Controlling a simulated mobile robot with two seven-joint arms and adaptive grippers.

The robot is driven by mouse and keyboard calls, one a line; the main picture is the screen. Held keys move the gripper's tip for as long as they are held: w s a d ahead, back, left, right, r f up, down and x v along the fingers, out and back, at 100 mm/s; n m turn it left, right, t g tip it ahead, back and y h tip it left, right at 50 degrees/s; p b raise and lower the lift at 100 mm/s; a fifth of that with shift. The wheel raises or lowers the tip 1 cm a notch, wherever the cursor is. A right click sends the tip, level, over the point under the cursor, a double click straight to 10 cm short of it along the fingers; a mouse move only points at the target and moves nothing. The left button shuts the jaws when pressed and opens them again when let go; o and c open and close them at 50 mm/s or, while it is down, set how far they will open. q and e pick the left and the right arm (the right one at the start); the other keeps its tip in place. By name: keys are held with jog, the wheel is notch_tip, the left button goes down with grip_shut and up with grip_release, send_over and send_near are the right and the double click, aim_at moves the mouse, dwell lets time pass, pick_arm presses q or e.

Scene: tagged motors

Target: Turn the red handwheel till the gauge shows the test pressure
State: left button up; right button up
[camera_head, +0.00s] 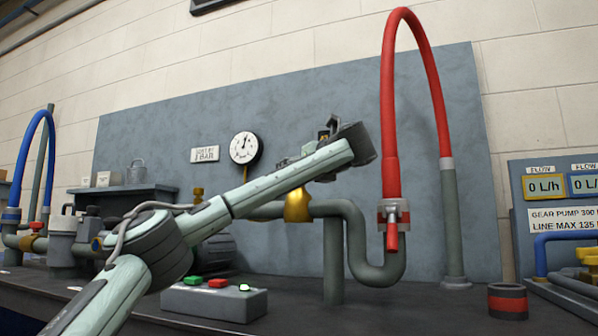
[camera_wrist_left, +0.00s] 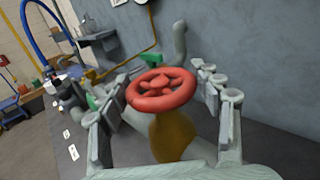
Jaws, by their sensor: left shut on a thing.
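The red handwheel (camera_wrist_left: 160,88) sits on a brass valve body (camera_wrist_left: 172,137) in the left wrist view. My left gripper (camera_wrist_left: 168,95) is shut on it, one finger at each side of the rim. In the head view my gripper (camera_head: 335,150) is above the brass valve (camera_head: 298,205), and my arm hides the wheel. The round white gauge (camera_head: 244,147) hangs on the grey panel left of my gripper. Its dark needle is too small to read surely. A white sign (camera_head: 205,154) beside the gauge has blurred lettering. My right gripper is not in view.
A red hose (camera_head: 388,110) arches over the pipework to the right of the valve. A grey box with red and green buttons (camera_head: 213,300) stands on the bench below my arm. A red-banded dark cup (camera_head: 508,301) is at the right, beside flow displays (camera_head: 545,187).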

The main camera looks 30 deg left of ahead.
pick_arm(q)
jog(key=shift+f, duration=0.1)
jog(key=o, duration=1.2)
jog(key=shift+c, duration=0.2)
jog(key=v, duration=1.2)
jog(key=shift+s, duration=0.1)
